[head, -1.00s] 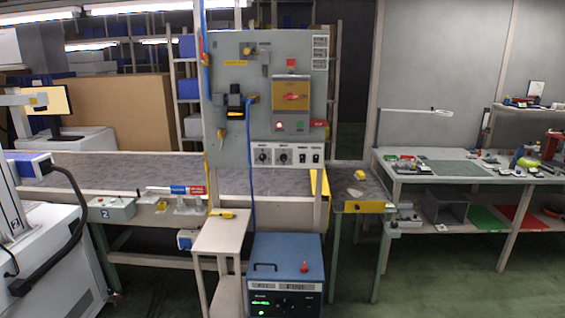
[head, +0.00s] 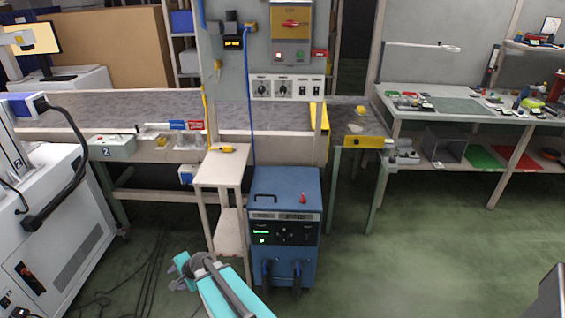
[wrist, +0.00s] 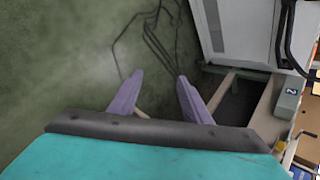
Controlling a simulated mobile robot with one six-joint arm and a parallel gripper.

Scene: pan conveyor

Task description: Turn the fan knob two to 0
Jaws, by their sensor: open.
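Two dark round knobs sit side by side on a pale control strip (head: 313,97) at the bottom of the grey panel. The left knob (head: 261,90) and the right knob (head: 282,90) are small in the head view. Their labels and pointer settings are too small to read, so I cannot tell which is knob two. My gripper (wrist: 158,78) shows in the wrist view with its two purple fingers apart and nothing between them. It points at the green floor, far from the knobs. The knobs are not in the wrist view.
A blue cabinet (head: 264,184) stands on the floor below the panel, and a cream stand (head: 222,170) is left of it. The grey conveyor (head: 130,116) runs behind them. A white machine (head: 70,185) fills the left. The floor at right centre is clear.

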